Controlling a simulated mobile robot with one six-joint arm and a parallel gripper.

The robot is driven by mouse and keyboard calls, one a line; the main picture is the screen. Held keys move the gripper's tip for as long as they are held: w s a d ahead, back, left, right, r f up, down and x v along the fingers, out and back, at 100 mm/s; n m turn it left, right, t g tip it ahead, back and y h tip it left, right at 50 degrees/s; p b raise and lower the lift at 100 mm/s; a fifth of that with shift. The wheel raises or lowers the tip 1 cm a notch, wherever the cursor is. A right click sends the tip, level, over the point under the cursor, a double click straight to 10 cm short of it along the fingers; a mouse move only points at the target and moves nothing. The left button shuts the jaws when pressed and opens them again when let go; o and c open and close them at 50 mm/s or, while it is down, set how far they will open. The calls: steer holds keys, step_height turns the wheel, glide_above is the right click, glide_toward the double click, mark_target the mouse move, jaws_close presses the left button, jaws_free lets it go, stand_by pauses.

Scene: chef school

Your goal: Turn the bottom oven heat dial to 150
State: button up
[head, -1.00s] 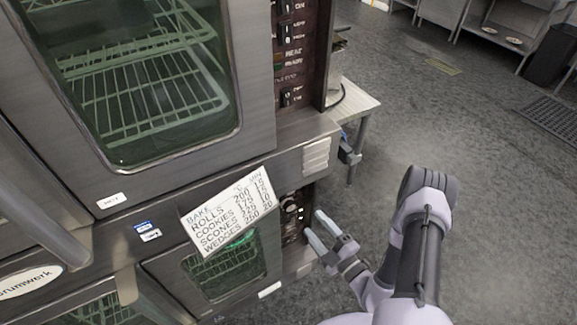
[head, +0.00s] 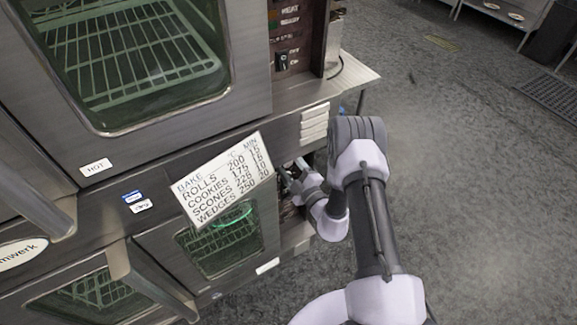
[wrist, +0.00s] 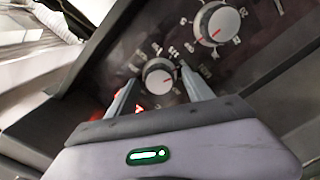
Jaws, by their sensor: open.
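My gripper (wrist: 158,74) is open in the wrist view, its two fingers on either side of a round silver dial (wrist: 160,70) with a red pointer line. I cannot tell whether the fingers touch it. A second silver dial (wrist: 219,24) with a red pointer and a number ring sits to the upper right, outside the fingers. In the head view my gripper (head: 288,178) is at the bottom oven's control panel and hides the dials. The bottom oven door (head: 225,245) is closed.
A bake card (head: 222,180) hangs above the bottom oven door, beside my gripper; it lists rolls, cookies, scones and wedges. The top oven door (head: 245,95) is above. Open floor (head: 470,180) lies to the right.

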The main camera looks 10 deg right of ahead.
steer(key=c, duration=1.1)
steer(key=shift+c, duration=0.2)
steer(key=n, duration=0.6)
steer(key=shift+f+n, duration=0.1)
steer(key=shift+n, duration=0.3)
steer(key=n, duration=0.6)
steer(key=shift+n+b, duration=0.3)
steer(key=shift+b, duration=0.05)
steer(key=shift+n, duration=0.3)
steer(key=o, duration=1.1)
